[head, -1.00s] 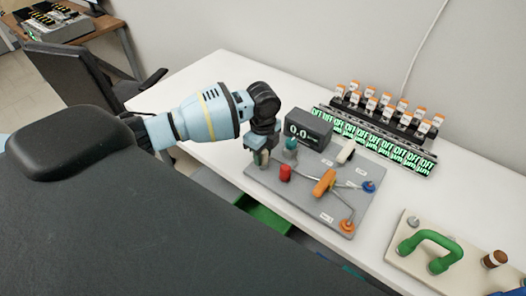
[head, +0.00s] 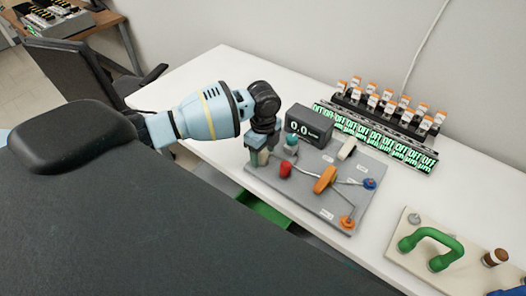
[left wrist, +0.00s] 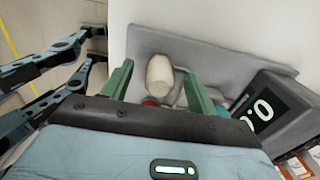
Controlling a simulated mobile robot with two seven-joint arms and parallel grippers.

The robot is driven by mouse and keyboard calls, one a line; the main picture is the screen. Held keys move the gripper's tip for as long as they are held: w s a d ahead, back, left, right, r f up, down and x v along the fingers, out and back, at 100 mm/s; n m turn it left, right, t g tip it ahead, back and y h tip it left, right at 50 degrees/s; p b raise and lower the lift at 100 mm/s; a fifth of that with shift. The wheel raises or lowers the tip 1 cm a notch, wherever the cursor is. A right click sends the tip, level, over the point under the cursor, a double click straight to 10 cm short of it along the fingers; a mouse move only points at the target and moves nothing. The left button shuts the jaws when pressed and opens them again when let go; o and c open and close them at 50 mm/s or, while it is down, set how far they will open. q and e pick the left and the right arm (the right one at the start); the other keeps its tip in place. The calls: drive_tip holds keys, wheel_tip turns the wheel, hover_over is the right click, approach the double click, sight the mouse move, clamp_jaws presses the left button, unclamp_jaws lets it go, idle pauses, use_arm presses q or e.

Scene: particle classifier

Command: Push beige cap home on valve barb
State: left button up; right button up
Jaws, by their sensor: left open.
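The beige cap (left wrist: 159,76) stands near one edge of the grey board (left wrist: 225,72) in the left wrist view. My left gripper (left wrist: 158,92) is open, with one green finger on either side of the cap and gaps to both. In the head view the cap (head: 263,157) shows just below my left gripper (head: 260,149), at the left corner of the board (head: 300,195). The valve barb is hidden, so I cannot tell how far the cap sits on it. My right gripper is not in view.
A red knob (head: 285,169), a teal knob (head: 291,140), an orange valve handle (head: 325,179) and a display reading 0.0 (head: 309,125) are close by on the board. Orange-capped vials (head: 388,97) stand behind. A panel with a green handle (head: 432,242) lies right.

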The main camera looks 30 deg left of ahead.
use_arm(q)
wheel_tip(320, 180, up, 8)
drive_tip(key=shift+f, duration=0.15)
drive_tip(key=shift+f, duration=0.1)
idle(0.9)
